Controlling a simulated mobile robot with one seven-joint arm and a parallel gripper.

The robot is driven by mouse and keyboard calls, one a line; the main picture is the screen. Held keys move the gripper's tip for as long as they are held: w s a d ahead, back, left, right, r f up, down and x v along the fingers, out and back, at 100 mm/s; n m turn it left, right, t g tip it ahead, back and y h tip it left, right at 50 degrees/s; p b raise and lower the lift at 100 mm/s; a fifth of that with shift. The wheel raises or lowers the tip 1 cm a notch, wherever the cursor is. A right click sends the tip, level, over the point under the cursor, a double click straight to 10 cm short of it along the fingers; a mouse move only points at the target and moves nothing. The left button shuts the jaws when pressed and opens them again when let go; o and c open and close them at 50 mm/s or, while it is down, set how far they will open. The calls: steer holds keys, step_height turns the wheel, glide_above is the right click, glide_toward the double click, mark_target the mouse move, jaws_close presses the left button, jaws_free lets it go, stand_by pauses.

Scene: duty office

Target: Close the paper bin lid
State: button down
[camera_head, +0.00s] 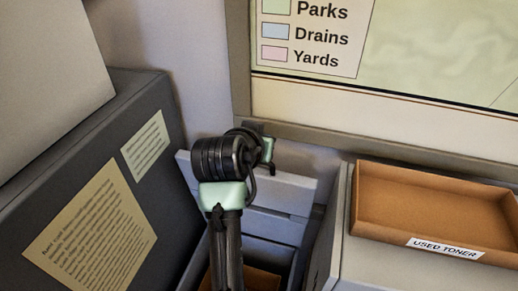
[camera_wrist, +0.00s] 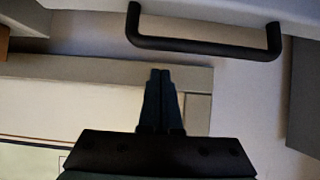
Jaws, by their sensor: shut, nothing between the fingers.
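The paper bin's pale grey lid (camera_head: 290,193) stands raised at the back, below the framed map, partly hidden by my arm. Below it the bin (camera_head: 270,254) is open, with something brown (camera_head: 262,280) low inside. In the wrist view a black bar handle (camera_wrist: 205,43) sits on a pale grey panel (camera_wrist: 90,8) that looks like the lid. My gripper (camera_wrist: 160,74) is shut and empty, its fingertips just below and left of the handle's middle in that view. I cannot tell whether it touches anything.
A dark grey cabinet (camera_head: 60,160) with paper notices stands close on the left. On the right, a grey unit (camera_head: 375,265) carries a brown tray (camera_head: 425,205) labelled "USED TONER". A framed map (camera_head: 440,50) hangs on the wall behind. The gap around my arm is narrow.

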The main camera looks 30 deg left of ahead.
steer(key=shift+s+d+f+p, duration=0.2)
steer(key=shift+s+p, duration=0.1)
steer(key=shift+s, duration=0.2)
steer(key=shift+s+d+f+p, duration=0.1)
steer(key=shift+s+f+p, duration=0.15)
steer(key=shift+s, duration=0.3)
steer(key=shift+s+d+f+p, duration=0.2)
steer(key=shift+s+p, duration=0.1)
steer(key=shift+s, duration=0.2)
steer(key=shift+s+f, duration=0.1)
steer(key=shift+f, duration=0.05)
